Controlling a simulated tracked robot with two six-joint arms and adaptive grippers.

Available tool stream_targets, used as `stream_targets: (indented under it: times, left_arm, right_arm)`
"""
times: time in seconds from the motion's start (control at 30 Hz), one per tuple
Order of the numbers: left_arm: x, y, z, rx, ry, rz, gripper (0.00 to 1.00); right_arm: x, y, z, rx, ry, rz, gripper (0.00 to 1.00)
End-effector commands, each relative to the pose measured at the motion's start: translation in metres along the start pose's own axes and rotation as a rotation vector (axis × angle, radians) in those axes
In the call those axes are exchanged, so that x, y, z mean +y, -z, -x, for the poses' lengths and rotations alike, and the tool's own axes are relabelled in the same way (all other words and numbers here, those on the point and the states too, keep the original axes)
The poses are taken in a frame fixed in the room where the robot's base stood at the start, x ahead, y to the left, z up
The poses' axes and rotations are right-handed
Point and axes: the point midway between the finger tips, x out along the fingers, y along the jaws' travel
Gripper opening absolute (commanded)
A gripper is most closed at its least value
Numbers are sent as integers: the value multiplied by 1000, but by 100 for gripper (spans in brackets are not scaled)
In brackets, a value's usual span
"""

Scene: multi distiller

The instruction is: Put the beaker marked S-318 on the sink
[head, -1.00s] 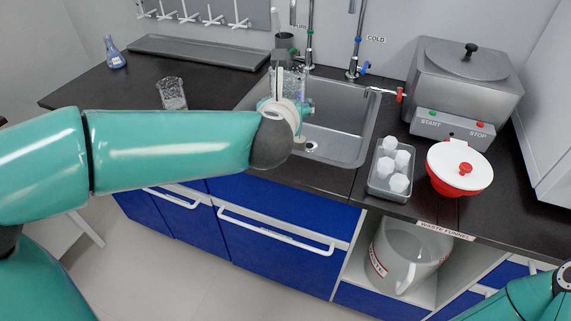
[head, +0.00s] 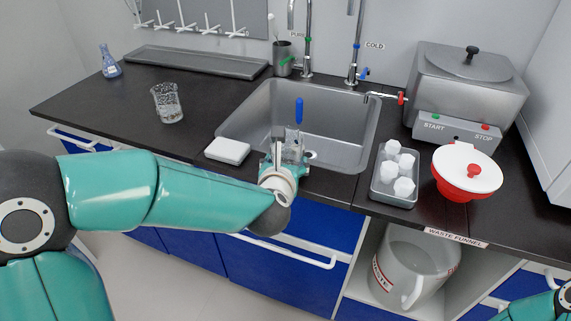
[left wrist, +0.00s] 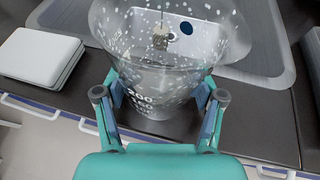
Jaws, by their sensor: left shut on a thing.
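My left gripper (head: 286,158) is shut on a clear glass beaker (left wrist: 165,70), which shows white specks and graduation marks in the left wrist view. No S-318 mark is readable on it. In the head view the held beaker (head: 293,152) is at the front rim of the grey sink (head: 345,125), partly hidden by my gripper. I cannot tell whether it touches the counter. A second speckled beaker (head: 168,103) stands on the black counter to the left. My right gripper is out of view; only part of that arm shows at lower right.
A white flat box (head: 228,150) lies left of the sink's front edge. An upright blue item (head: 299,110) shows in the sink area. Taps (head: 307,45) stand behind. A tray of white pieces (head: 393,195) and a red-and-white funnel (head: 466,172) are to the right.

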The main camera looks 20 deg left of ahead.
Motion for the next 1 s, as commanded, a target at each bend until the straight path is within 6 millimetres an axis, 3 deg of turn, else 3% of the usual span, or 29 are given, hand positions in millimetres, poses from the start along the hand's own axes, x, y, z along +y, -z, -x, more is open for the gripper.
stream_targets:
  times: [0.27, 0.3, 0.43, 0.87, 1.0]
  left_arm:
    - [0, 1, -1, -2, 1, -1, 28]
    - [0, 1, 0, -1, 1, -1, 72]
    - [0, 0, 0, 0, 1, -1, 94]
    - [-1, -3, 1, 0, 1, -1, 94]
    - [-2, -2, 17, -2, 4, -2, 94]
  right_arm:
    - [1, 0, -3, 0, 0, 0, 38]
    - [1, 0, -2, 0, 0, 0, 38]
    - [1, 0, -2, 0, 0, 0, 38]
    - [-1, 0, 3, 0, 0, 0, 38]
    - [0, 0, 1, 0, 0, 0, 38]
